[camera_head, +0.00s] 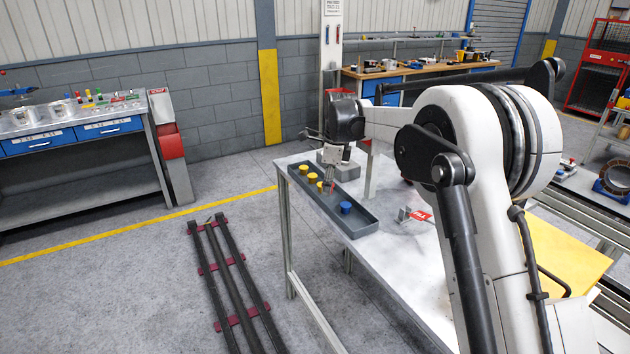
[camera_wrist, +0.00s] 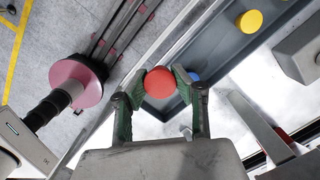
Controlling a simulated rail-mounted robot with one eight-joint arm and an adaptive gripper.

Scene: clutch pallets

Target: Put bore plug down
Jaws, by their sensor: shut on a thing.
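A red bore plug (camera_wrist: 160,82) is between the two fingers of my gripper (camera_wrist: 159,84) in the wrist view, which are shut on it. In the head view my gripper (camera_head: 330,184) points down over the middle of the long dark grey tray (camera_head: 362,222), and only a little red shows at its fingertips. Yellow plugs (camera_head: 303,169) sit in the tray's far-left part, and one yellow plug (camera_wrist: 249,21) shows in the wrist view. A blue plug (camera_head: 346,208) sits nearer the tray's right end; a finger partly hides it in the wrist view (camera_wrist: 193,76). I cannot tell whether the red plug touches the tray floor.
The tray lies along the left edge of a white table (camera_head: 355,255). A grey block (camera_head: 345,170) stands behind the tray. A small metal part with a red tag (camera_head: 418,214) lies to its right. Dark rails (camera_head: 228,275) lie on the floor at left.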

